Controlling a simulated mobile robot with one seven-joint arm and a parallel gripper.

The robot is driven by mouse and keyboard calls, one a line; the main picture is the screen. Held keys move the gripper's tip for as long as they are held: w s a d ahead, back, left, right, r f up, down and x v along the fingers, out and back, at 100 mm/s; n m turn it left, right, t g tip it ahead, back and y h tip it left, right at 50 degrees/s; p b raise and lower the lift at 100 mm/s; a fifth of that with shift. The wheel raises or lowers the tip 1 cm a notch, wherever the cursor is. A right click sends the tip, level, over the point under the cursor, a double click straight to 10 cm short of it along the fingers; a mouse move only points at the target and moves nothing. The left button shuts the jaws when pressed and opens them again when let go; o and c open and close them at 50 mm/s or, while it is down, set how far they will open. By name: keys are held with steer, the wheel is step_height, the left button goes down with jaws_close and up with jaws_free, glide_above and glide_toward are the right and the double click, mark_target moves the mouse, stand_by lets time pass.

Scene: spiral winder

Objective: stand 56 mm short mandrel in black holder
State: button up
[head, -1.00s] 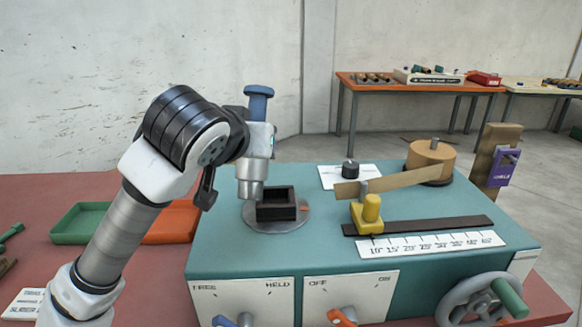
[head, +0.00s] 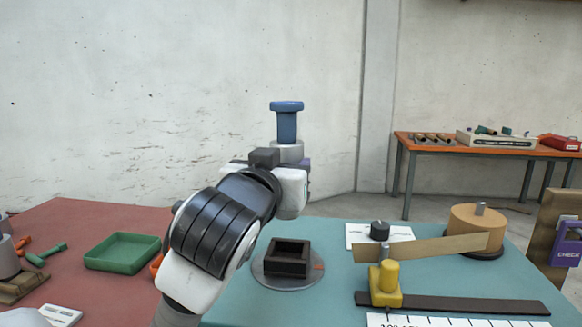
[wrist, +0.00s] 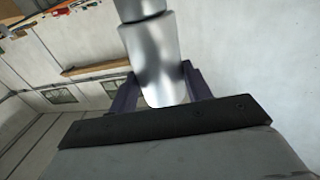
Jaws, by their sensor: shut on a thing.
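The short mandrel (head: 287,124) has a blue flanged top and a bare metal body. My gripper (head: 300,166) is shut on it and holds it upright in the air. In the wrist view the shiny metal cylinder (wrist: 152,62) sits between the two dark purple fingers of my gripper (wrist: 160,88). The black holder (head: 288,258) is a square, open-topped box on a round grey plate on the teal machine top. It looks empty. My gripper and the mandrel show above it in the picture, clear of it. The mandrel's lower end is hidden by my gripper in the head view.
A yellow post (head: 387,283), a tan strip and a wooden roll (head: 477,229) stand right of the holder. A black knob (head: 380,230) sits on a white plate behind. A green tray (head: 122,251) lies on the red table at left.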

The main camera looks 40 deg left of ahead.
mark_target(284, 218)
steer(key=shift+f+b, duration=1.3)
steer(key=shift+f, duration=1.9)
steer(key=shift+f+b, duration=1.2)
steer(key=shift+b, duration=0.2)
steer(key=o, duration=1.4)
steer(key=shift+f, duration=0.1)
